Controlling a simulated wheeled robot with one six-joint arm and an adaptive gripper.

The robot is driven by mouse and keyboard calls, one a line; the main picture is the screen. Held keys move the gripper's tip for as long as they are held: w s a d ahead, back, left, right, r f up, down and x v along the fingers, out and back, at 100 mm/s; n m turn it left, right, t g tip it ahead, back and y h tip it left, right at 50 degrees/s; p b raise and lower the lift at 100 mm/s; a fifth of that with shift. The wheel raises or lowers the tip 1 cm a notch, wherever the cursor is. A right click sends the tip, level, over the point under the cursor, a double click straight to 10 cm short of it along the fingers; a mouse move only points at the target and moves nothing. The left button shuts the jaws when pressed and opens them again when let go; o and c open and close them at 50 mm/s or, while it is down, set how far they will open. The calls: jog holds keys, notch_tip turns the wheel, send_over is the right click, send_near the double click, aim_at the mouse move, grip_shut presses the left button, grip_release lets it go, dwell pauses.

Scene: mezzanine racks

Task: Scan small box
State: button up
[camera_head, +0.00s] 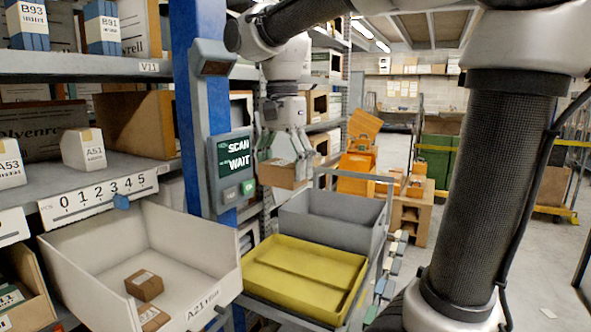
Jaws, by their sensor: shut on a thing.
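My gripper (285,153) hangs down in the middle of the view, shut on a small brown cardboard box (283,175). The box is in the air above the grey tote and the yellow tray, right of the blue post. A scanner unit (214,60) with a dark window is fixed high on the post. Below it, a grey panel (230,170) has a screen reading "SCAN WAIT" and two buttons, one grey and one green. The held box is below and right of the scanner, apart from it. I cannot see a label on the box clearly.
A white bin (185,235) marked A21 holds two small brown boxes (144,285). A yellow tray (305,275) and a grey tote (330,218) stand right of it. Shelves with cartons fill the left. The blue post (196,120) stands close beside my gripper.

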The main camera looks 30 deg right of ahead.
jog(key=w+a, duration=0.3)
jog(key=w, duration=0.2)
jog(key=shift+a+r, duration=0.3)
jog(key=shift+a, duration=0.1)
jog(key=shift+w, duration=0.1)
dwell(0.8)
